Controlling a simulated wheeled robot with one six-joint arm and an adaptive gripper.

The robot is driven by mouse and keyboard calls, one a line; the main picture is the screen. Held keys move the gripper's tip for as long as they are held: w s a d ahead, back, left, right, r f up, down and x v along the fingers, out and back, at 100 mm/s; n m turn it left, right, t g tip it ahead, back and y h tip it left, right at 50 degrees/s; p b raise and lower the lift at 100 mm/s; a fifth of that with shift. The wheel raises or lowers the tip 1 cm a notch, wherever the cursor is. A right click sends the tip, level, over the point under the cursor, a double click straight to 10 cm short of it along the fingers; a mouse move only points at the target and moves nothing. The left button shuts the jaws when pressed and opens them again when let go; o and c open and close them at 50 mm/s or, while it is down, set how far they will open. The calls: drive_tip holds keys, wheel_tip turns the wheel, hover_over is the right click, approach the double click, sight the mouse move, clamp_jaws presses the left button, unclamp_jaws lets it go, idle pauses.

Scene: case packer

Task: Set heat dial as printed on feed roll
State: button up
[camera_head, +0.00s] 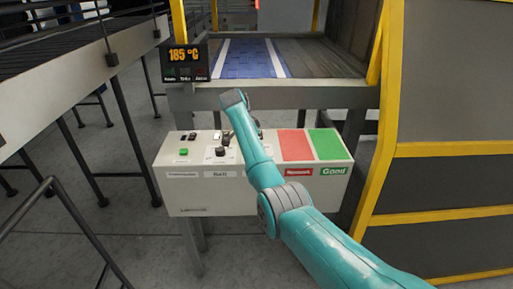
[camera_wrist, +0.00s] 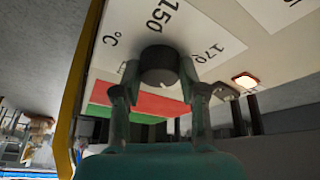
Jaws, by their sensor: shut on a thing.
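The heat dial is a dark round knob (camera_wrist: 159,64) on a pale panel in the wrist view. Printed "150", "170" and "°C" stand around it; any pointer mark on it cannot be made out. My gripper (camera_wrist: 160,76) has one finger on each side of the knob and is shut on it. In the head view my arm covers the gripper and this dial. A display (camera_head: 187,62) at the upper left reads "185 °C" in orange, with small unreadable text below. I cannot identify a feed roll or read any print on one.
The control box (camera_head: 190,200) carries a green button (camera_head: 183,152), a black knob (camera_head: 220,151), and red (camera_head: 294,145) and green (camera_head: 328,144) panels. A blue sheet with white stripes (camera_head: 252,60) lies on the bed behind. A yellow-framed machine (camera_head: 450,150) stands close on the right.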

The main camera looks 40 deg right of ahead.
idle(0.3)
drive_tip(key=o, duration=1.1)
drive_tip(key=shift+o, duration=0.2)
drive_tip(key=v, duration=1.2)
drive_tip(key=shift+w, duration=0.1)
